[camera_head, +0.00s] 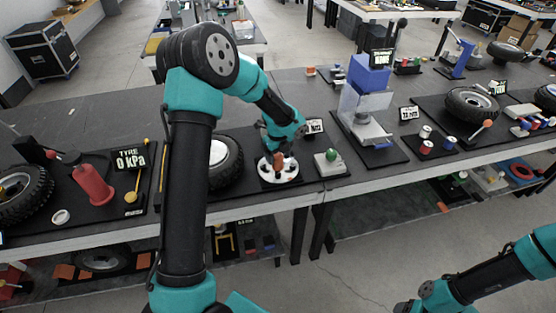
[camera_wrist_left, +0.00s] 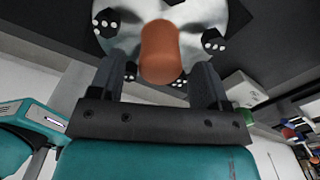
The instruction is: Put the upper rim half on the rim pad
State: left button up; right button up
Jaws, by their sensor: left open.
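The upper rim half (camera_head: 268,178) looks like a white disc with dark holes and an orange knob (camera_head: 279,162) standing up near its middle. It lies flat on a dark mat (camera_head: 262,186) at the front of the table; I cannot tell whether this mat is the rim pad. My left gripper (camera_head: 278,156) is over the disc with its fingers pointing at it. In the left wrist view the orange knob (camera_wrist_left: 160,52) shows between the two open fingers, with a gap on each side. My right gripper is out of frame.
The table's front edge is near the disc.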

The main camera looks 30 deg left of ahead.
aim_at(278, 156)
pick_arm(q)
notch_tip(278, 156, up, 9)
dwell(0.3)
dwell(0.5)
